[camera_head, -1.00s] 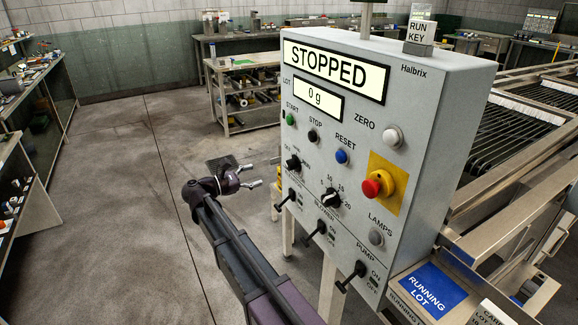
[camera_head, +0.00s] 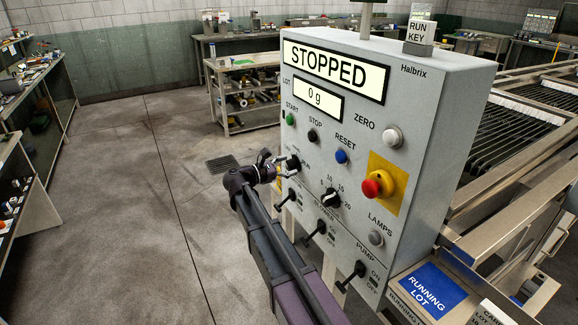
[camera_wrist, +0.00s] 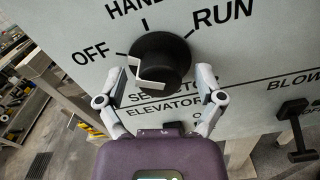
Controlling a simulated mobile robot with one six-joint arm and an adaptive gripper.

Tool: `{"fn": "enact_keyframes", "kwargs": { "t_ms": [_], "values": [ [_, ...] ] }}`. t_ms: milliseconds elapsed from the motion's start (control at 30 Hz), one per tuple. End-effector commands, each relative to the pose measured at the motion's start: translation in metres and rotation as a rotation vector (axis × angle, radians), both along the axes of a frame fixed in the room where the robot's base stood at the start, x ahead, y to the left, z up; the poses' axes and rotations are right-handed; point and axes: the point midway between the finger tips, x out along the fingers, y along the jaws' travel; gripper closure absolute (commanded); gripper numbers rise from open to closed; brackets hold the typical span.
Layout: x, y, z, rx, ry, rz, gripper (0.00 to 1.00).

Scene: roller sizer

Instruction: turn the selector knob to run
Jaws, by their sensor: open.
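The black selector knob (camera_wrist: 160,55) is on the grey panel front, with OFF at its left, HAND above and RUN at upper right in the wrist view. A pale angled edge shows on its lower left; I cannot tell for certain which label it points to. My gripper (camera_wrist: 163,78) is open, one finger on each side of the knob's lower part. I cannot tell whether either finger touches it. In the head view my gripper (camera_head: 282,168) is at the panel's left side, by the selector knob (camera_head: 293,163). The display (camera_head: 333,72) reads STOPPED.
The stop button (camera_head: 312,135) and green start button (camera_head: 290,119) are above the knob. A black dial (camera_head: 331,198) and red emergency button (camera_head: 377,184) are to the right. Black levers (camera_head: 317,229) stick out below. The floor left of the panel is clear.

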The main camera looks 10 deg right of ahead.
Motion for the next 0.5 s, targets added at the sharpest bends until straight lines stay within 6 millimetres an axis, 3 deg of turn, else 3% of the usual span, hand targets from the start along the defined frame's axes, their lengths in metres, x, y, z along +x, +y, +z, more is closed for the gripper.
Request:
{"fn": "enact_keyframes", "kwargs": {
  "t_ms": [367, 400, 500],
  "values": [
    [0.0013, -0.0039, 0.0, 0.0, 0.0, 0.0, 0.13],
    [0.0013, -0.0039, 0.0, 0.0, 0.0, 0.0, 0.16],
    [0.0012, -0.0038, 0.0, 0.0, 0.0, 0.0, 0.46]
  ]
}}
